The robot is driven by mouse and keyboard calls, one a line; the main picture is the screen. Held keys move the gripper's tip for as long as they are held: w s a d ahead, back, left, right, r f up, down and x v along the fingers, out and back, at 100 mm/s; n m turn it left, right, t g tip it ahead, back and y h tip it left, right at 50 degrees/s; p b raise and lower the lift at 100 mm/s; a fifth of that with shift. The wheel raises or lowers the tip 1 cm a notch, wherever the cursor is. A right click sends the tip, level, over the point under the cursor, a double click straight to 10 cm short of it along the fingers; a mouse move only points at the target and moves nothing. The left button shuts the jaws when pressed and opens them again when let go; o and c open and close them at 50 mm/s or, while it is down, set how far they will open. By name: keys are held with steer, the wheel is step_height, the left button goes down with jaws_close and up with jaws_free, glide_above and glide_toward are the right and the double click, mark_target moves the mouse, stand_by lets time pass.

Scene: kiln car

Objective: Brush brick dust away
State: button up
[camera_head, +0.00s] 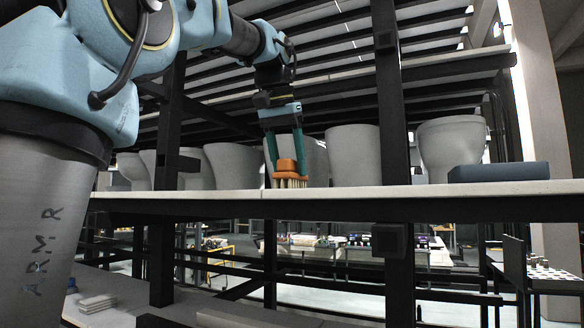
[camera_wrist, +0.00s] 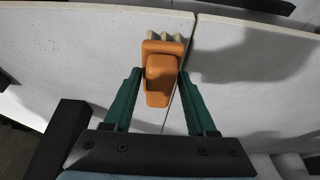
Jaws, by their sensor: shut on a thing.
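My gripper (camera_head: 285,150) is shut on an orange brush (camera_head: 287,168) with pale bristles pointing down. The bristle tips are at or just above the pale kiln shelf (camera_head: 350,199), near its front edge; I cannot tell whether they touch. In the wrist view the brush (camera_wrist: 164,72) sits between the green fingers of my gripper (camera_wrist: 162,80), beside a seam between two shelf slabs (camera_wrist: 90,50). I cannot make out brick dust on the slabs in either view; part of the surface lies in shadow.
Several grey toilet-shaped ceramic pieces (camera_head: 354,155) stand on the shelf behind and beside the brush. A dark blue-grey block (camera_head: 498,172) lies on the shelf at the right. Black uprights (camera_head: 392,110) stand at the shelf's front, and another slatted shelf (camera_head: 330,85) hangs above.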

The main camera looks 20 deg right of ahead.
mark_target(282, 172)
steer(key=shift+s+a+b, duration=0.6)
steer(key=shift+s+a, duration=0.85)
steer(key=shift+s, duration=0.1)
steer(key=shift+s+d, duration=1.85)
steer(key=shift+d, duration=0.15)
steer(key=shift+d, duration=0.1)
steer(key=shift+s+d+p, duration=0.7)
steer(key=shift+s+d, duration=1.15)
steer(key=shift+d, duration=0.05)
steer(key=shift+w+a, duration=0.1)
steer(key=shift+w+a, duration=1.8)
steer(key=shift+a, duration=0.15)
